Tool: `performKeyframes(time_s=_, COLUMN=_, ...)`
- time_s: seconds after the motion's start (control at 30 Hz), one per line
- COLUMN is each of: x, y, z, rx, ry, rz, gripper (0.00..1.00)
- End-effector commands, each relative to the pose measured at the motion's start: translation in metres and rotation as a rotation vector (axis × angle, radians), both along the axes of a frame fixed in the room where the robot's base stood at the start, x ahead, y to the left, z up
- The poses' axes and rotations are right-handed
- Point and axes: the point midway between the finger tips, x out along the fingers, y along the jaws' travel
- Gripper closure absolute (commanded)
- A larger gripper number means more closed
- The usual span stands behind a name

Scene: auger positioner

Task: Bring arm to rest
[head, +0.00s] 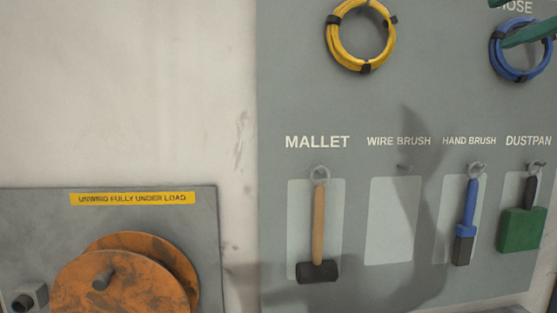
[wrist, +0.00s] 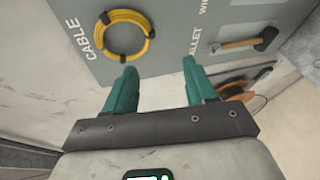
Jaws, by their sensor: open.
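My gripper (wrist: 159,68) is open and empty in the wrist view, its two green fingers spread apart in front of the wall. In the head view its green fingertips (head: 499,22) show at the top right corner, one in front of the coiled blue hose (head: 521,76). The rest of my arm is out of the head view, but a dark curved shadow falls across the grey tool board (head: 290,105).
A mallet (head: 319,215), hand brush (head: 467,220) and green dustpan (head: 522,230) hang on the board. The wire brush hook (head: 404,168) is empty. A coiled yellow cable (head: 333,45) hangs above. An orange reel (head: 120,285) stands at lower left. The upper left wall is bare.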

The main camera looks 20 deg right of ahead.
Motion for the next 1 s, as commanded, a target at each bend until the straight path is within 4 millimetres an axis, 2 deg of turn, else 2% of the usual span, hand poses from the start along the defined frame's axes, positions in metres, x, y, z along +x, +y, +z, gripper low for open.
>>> performKeyframes(time_s=0.27, x=0.022, y=-0.012, z=-0.036, rx=0.131, ry=0.013, rz=-0.010, gripper=0.44)
performKeyframes(time_s=0.37, x=0.033, y=-0.016, z=-0.055, rx=0.200, ry=0.022, rz=-0.018, gripper=0.44)
performKeyframes(time_s=0.57, x=0.062, y=-0.024, z=-0.111, rx=0.378, ry=0.056, rz=-0.045, gripper=0.44)
performKeyframes(time_s=0.67, x=0.082, y=-0.024, z=-0.157, rx=0.508, ry=0.092, rz=-0.071, gripper=0.44)
performKeyframes(time_s=0.77, x=0.103, y=-0.018, z=-0.214, rx=0.657, ry=0.145, rz=-0.112, gripper=0.44)
performKeyframes(time_s=0.9, x=0.124, y=-0.001, z=-0.299, rx=0.851, ry=0.235, rz=-0.189, gripper=0.44)
performKeyframes(time_s=1.0, x=0.131, y=0.017, z=-0.361, rx=0.973, ry=0.307, rz=-0.254, gripper=0.44)
